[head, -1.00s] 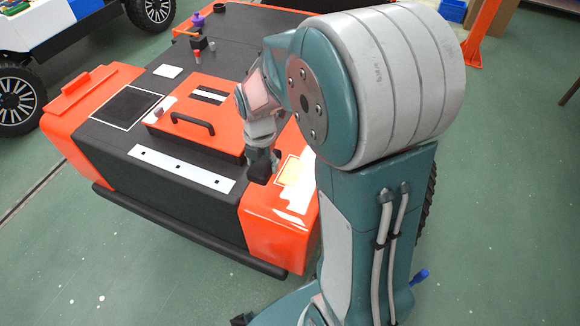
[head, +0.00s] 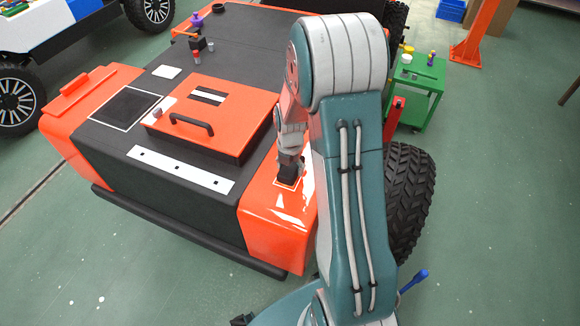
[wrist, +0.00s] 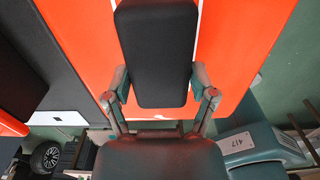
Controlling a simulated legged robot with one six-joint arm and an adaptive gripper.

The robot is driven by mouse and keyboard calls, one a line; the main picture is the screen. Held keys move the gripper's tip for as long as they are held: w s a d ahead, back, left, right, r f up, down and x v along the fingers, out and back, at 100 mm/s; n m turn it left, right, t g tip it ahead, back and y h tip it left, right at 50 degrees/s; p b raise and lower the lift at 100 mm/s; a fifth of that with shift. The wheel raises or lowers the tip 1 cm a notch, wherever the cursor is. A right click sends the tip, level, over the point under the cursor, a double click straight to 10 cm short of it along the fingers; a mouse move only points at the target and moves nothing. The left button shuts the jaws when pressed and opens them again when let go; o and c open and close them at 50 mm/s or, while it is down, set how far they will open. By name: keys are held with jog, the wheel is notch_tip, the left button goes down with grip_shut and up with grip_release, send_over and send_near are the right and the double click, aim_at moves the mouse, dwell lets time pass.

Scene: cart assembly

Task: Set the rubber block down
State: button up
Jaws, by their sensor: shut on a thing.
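The rubber block (wrist: 158,50) is black and fills the space between the two fingers of my gripper (wrist: 160,85) in the wrist view. The gripper is shut on it. In the head view my gripper (head: 290,160) points down over the orange right corner panel (head: 268,220) of the cart. The dark block (head: 289,175) shows at its tip, over a marked patch whose pale outline peeks out around it. I cannot tell whether the block touches the panel.
An orange hatch with a black handle (head: 191,124) lies left of my gripper. A white strip (head: 180,169) lies on the dark cart top. A green trolley (head: 416,85) and a black tyre (head: 408,190) are at the right. Small parts stand at the cart's back.

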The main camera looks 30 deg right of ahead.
jog(key=o, duration=1.2)
notch_tip(320, 180, up, 12)
jog(key=s+a+r+m+t, duration=0.3)
jog(key=s+a+r+m, duration=0.4)
jog(key=r+m, duration=0.4)
jog(key=shift+s+a+r+m+t, duration=0.45)
jog(key=shift+s+a+r+m, duration=0.4)
jog(key=shift+s+m, duration=1.4)
jog(key=shift+s+a+r+m+t, duration=0.5)
jog(key=shift+s+a+m, duration=0.6)
jog(key=shift+s+m, duration=1.1)
jog(key=shift+s+a+r+m+t, duration=0.35)
jog(key=shift+s+a+r+m, duration=0.55)
jog(key=shift+s+m, duration=1.35)
jog(key=shift+w+f+m, duration=0.1)
jog(key=shift+w+m, duration=0.5)
jog(key=shift+w, duration=0.05)
